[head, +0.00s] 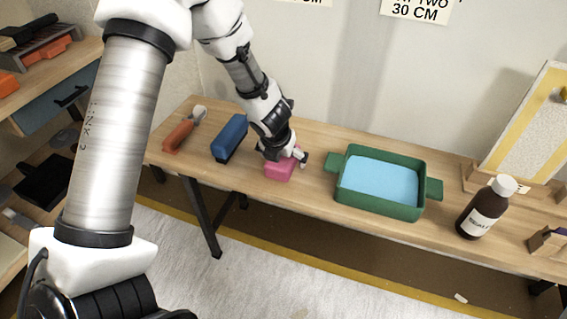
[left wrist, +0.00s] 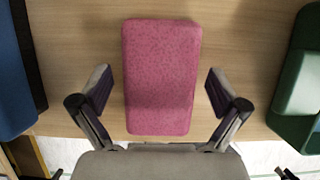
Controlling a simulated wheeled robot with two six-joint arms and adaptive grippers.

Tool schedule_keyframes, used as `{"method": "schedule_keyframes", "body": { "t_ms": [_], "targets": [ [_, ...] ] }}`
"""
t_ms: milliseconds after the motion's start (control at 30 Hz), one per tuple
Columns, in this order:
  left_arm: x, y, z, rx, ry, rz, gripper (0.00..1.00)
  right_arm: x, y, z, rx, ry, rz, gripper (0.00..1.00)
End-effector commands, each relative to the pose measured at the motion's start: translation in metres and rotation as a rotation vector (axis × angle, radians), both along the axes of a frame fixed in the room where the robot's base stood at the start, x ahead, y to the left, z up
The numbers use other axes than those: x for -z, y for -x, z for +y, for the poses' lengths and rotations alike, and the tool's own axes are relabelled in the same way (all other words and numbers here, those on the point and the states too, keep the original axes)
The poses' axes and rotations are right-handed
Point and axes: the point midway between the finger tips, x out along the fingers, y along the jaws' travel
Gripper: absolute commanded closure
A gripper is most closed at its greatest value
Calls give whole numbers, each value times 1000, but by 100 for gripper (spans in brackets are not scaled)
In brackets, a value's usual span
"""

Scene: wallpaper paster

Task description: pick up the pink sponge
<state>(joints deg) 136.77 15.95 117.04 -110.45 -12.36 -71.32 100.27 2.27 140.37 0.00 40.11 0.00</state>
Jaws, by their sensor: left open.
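The pink sponge (head: 280,170) lies on the wooden table, between a blue block and a green tray. My left gripper (head: 284,156) is right over it in the head view and hides part of it. In the left wrist view the sponge (left wrist: 161,78) is a pink block standing lengthwise between the two fingers of my left gripper (left wrist: 159,88). The fingers are spread, with a gap on each side of the sponge. My right gripper is not in view.
A blue block (head: 230,137) and an orange-handled tool (head: 184,129) lie left of the sponge. A green tray (head: 380,205) with light blue contents is to the right, then a brown bottle (head: 485,208). Bare wood (head: 318,177) separates sponge and tray.

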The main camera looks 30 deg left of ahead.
Motion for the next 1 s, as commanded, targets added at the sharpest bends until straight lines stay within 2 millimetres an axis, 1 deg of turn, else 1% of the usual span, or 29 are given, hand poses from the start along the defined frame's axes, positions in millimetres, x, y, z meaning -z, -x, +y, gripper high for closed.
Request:
{"method": "schedule_keyframes", "body": {
  "t_ms": [500, 800, 867, 900, 967, 1000],
  "targets": [
    [4, 0, 0, 1, 0, 0, 2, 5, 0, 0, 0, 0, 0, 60],
    [4, 0, 0, 0, 0, 0, 2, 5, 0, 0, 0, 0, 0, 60],
    [4, 0, 0, 0, 0, 0, 23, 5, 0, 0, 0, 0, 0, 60],
    [4, 0, 0, 0, 0, 0, 38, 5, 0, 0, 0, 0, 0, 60],
    [4, 0, 0, 0, 0, 0, 59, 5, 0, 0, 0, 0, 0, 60],
    [4, 0, 0, 0, 0, 0, 61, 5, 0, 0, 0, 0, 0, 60]
  ]
}}
